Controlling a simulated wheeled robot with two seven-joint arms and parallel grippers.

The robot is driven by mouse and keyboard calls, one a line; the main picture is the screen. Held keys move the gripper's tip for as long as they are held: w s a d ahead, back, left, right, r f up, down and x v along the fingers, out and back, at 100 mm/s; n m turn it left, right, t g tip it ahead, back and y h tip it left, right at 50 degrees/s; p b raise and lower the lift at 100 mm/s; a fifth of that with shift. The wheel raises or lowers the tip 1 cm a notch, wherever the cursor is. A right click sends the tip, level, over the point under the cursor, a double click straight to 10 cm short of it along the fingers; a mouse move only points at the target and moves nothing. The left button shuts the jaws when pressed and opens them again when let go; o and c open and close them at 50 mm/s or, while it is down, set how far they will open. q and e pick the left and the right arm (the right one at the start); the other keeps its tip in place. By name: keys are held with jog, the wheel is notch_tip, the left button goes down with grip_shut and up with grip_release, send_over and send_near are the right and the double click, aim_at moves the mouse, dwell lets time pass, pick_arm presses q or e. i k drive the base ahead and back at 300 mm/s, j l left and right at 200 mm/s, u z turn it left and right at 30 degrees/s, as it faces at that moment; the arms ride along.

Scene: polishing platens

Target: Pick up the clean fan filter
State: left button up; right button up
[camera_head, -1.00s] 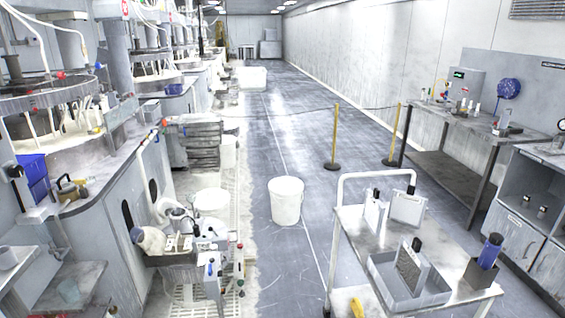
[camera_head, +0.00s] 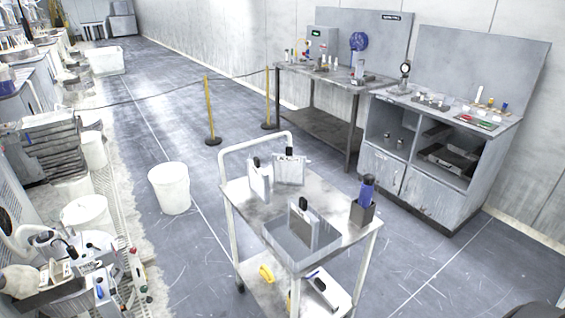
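A wheeled cart (camera_head: 345,232) stands in the middle of the head view. Two pale flat panels with black handles stand upright at the back of its top: a left panel (camera_head: 259,184) and a right panel (camera_head: 289,171). They look like clean filters, but I cannot tell which is the fan filter. A darker grey panel (camera_head: 301,228) with a black handle stands tilted in a grey open tray (camera_head: 287,257) at the cart's front.
A dark holder with a blue-topped bottle (camera_head: 367,193) stands at the cart's right corner. Yellow posts (camera_head: 210,112) with a rope stand behind. A white bucket (camera_head: 169,188) is on the floor to the left. A workbench (camera_head: 440,105) lines the right wall. Floor right of the cart is clear.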

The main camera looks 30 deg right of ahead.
aim_at(288, 168)
jog(key=i+z, duration=0.75)
jog(key=k+l, duration=0.05)
